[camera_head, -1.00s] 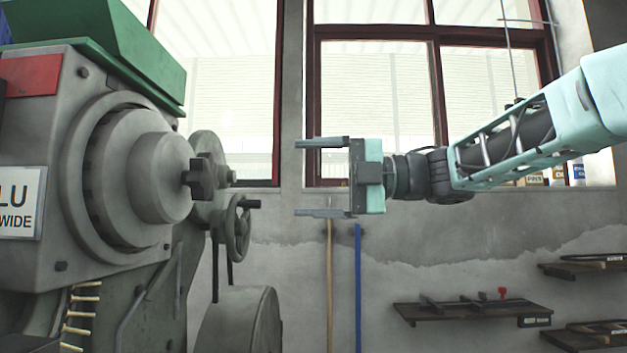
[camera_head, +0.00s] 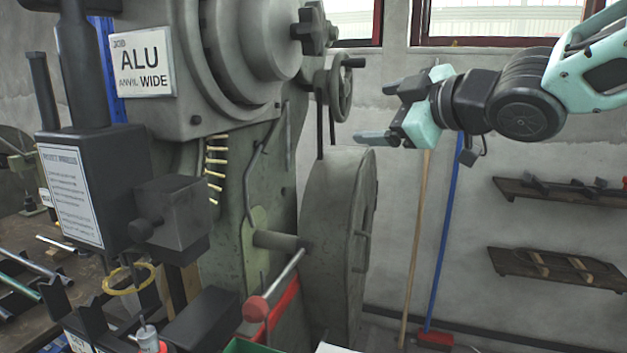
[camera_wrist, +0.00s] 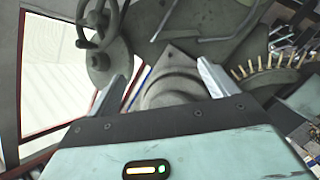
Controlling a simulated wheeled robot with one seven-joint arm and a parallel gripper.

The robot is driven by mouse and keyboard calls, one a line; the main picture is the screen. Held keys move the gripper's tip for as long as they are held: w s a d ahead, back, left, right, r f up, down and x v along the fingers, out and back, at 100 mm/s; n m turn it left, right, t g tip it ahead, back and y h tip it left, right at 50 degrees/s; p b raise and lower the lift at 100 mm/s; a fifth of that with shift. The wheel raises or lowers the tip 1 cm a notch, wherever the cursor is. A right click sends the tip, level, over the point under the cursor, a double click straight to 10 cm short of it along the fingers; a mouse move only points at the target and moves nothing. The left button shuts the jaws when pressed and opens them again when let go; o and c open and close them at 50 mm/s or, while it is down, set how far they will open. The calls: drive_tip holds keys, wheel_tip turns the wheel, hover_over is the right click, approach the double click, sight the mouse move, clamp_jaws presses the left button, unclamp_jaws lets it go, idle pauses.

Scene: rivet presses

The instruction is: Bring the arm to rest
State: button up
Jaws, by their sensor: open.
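My gripper (camera_head: 374,112) is at the upper right in the head view, reaching left from the right edge. Its two fingers are apart and nothing shows between them. It hangs in free air in front of the grey wall, right of the rivet press (camera_head: 240,185) and its handwheel (camera_head: 341,88). In the wrist view my gripper (camera_wrist: 168,75) shows both fingers spread, with the press's machinery beyond them. The press carries a sign (camera_head: 143,62) reading ALU, ANVIL WIDE.
A large grey flywheel (camera_head: 335,240) stands below my gripper. A red-knobbed lever (camera_head: 256,308) juts out at the front. Wall shelves (camera_head: 555,274) hang at the right. A workbench with rods (camera_head: 35,262) is at the left. A yellow ring (camera_head: 130,279) sits near the press.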

drive_tip(key=s+f+m+g+h, duration=0.35)
drive_tip(key=s+f, duration=0.25)
drive_tip(key=f, duration=0.5)
drive_tip(key=s+d+f+m+g+h+p, duration=0.1)
drive_tip(key=s+f+g, duration=0.4)
drive_tip(key=s, duration=0.7)
drive_tip(key=s+d+f+m+g+h+p, duration=0.1)
drive_tip(key=s+d+f+m+g+h, duration=0.1)
drive_tip(key=s+f, duration=0.7)
drive_tip(key=s+m+g+h, duration=0.1)
drive_tip(key=s+g+h, duration=0.1)
drive_tip(key=s, duration=0.1)
drive_tip(key=shift+m+g, duration=0.35)
